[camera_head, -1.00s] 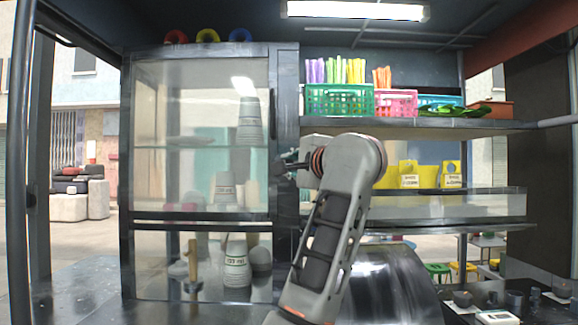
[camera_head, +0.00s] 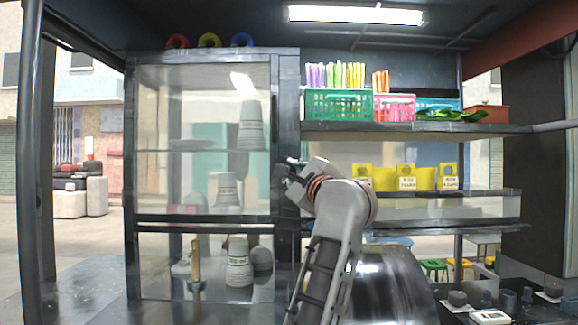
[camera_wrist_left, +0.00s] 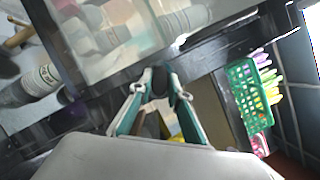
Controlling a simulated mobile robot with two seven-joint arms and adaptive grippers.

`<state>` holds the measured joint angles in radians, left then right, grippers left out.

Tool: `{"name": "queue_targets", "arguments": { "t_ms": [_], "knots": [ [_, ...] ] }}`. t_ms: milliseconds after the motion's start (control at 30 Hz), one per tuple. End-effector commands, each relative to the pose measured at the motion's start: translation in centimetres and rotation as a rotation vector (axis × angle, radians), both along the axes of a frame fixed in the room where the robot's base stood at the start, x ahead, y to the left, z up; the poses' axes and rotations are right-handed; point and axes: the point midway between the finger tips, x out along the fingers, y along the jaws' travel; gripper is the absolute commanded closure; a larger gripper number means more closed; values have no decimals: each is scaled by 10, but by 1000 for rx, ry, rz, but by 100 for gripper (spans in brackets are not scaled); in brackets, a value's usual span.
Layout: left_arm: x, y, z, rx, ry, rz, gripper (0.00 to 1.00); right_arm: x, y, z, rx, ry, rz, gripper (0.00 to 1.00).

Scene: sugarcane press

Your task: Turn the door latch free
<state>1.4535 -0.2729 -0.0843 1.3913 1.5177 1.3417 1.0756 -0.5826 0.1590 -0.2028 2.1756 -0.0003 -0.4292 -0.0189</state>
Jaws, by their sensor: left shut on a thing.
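The cabinet has a dark-framed glass door (camera_head: 200,180) on the left, which looks closed in its frame. My left gripper (camera_head: 284,172) is at the door's right edge post, partly hidden behind my wrist. In the left wrist view, my left gripper (camera_wrist_left: 161,84) has its two green-sided fingers shut on a small dark piece, the door latch (camera_wrist_left: 160,76), against the black frame. The fingers hide most of the latch, so its exact angle is hard to tell. My right gripper is in neither view.
Stacked cups (camera_head: 238,262) stand behind the glass. Right of the door, a shelf (camera_head: 400,127) holds a green basket (camera_head: 338,104) and a pink basket (camera_head: 394,109). Yellow holders (camera_head: 406,177) stand below it. A shiny metal drum (camera_head: 395,290) lies low, right of my arm.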

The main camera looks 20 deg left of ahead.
Motion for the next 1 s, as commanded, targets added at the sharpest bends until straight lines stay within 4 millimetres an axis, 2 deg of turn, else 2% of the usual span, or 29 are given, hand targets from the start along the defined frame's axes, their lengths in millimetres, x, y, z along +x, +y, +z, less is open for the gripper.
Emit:
{"name": "queue_targets", "arguments": {
  "t_ms": [33, 367, 533, 767, 1000],
  "knots": [
    [-3, 1, 5, 39, 14, 1, 100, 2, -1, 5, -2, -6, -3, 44],
    [-5, 3, 8, 322, 147, 3, 100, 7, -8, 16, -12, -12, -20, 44],
    [-5, 4, 9, 468, 218, 4, 100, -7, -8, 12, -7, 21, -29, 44],
    [-5, 5, 9, 653, 309, 4, 100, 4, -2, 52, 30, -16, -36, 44],
    [-4, 5, 6, 804, 385, 4, 100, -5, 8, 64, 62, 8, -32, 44]
  ]
}}
